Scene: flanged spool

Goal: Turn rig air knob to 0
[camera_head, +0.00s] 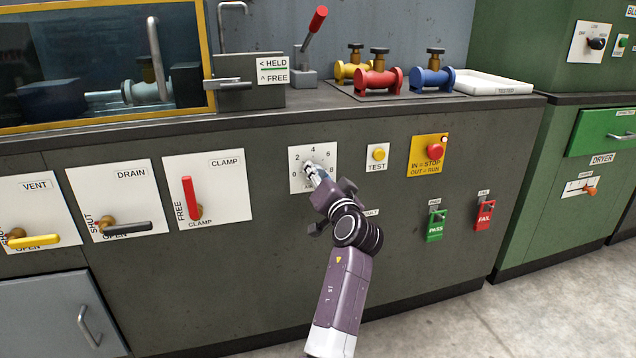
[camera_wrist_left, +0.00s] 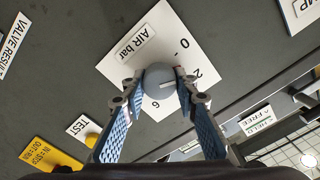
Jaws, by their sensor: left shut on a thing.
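The pointer line points roughly at the 2. In the head view the plate (camera_head: 299,166) is on the front of the dark cabinet, and my gripper covers most of the knob. My left gripper (camera_head: 311,170) is shut on the knob, with one finger on each side of it in the left wrist view (camera_wrist_left: 160,84). My right gripper is out of view.
Left of the plate is the red CLAMP lever (camera_head: 191,198). Right of it are the yellow TEST button (camera_head: 379,154) and the red stop button (camera_head: 435,151). PASS (camera_head: 435,228) and FAIL (camera_head: 484,216) tags hang lower right. Valves stand on the counter above.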

